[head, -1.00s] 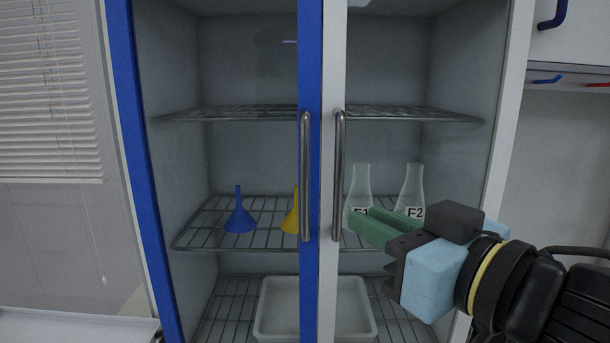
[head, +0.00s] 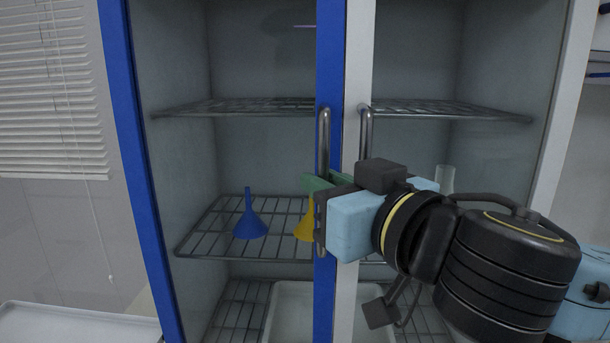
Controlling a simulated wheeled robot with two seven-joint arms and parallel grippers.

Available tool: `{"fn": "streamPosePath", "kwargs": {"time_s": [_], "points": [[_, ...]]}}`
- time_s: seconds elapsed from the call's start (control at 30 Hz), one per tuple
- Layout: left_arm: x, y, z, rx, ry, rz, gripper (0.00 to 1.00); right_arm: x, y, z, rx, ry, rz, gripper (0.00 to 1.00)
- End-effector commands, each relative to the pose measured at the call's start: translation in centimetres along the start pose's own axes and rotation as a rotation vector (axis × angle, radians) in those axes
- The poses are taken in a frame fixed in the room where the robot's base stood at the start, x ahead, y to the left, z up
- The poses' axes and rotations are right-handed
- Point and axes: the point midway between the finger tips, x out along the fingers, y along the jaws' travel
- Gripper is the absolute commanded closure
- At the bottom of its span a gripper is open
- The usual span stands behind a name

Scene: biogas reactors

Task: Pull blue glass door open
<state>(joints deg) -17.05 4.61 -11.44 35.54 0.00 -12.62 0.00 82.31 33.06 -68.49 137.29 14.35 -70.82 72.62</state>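The blue-framed glass door (head: 330,60) stands at the left of the cabinet. It looks closed, its edge beside the white-framed door (head: 357,60). Its vertical metal handle (head: 323,135) is on its right edge; the lower middle of the handle is largely hidden by my gripper. My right gripper (head: 318,183) reaches in from the right, its green fingers at the handle's mid height. They overlap the handle in the picture; I cannot tell whether they touch or close on it. My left gripper is not in view.
Behind the glass, a blue funnel (head: 249,222) and a yellow funnel (head: 303,226) stand on a wire shelf. A pale bin (head: 290,300) sits below. The white door's handle (head: 367,130) is close beside my gripper. A white tray (head: 70,325) is at lower left.

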Motion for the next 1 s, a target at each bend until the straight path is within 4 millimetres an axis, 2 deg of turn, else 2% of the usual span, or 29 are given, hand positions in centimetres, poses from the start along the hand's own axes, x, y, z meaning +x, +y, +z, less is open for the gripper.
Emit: {"fn": "streamPosePath", "kwargs": {"time_s": [0.4, 0.57, 1.0], "points": [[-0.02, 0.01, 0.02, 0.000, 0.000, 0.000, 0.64, 0.39, 0.04, -0.01, -0.001, 0.000, 0.009, 0.83], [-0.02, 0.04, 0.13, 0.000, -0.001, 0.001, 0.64, 0.39, 0.03, -0.01, -0.001, 0.000, 0.009, 1.00], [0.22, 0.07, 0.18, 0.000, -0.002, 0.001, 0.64, 0.70, -0.14, 0.08, 0.002, 0.000, 0.018, 1.00]]}}
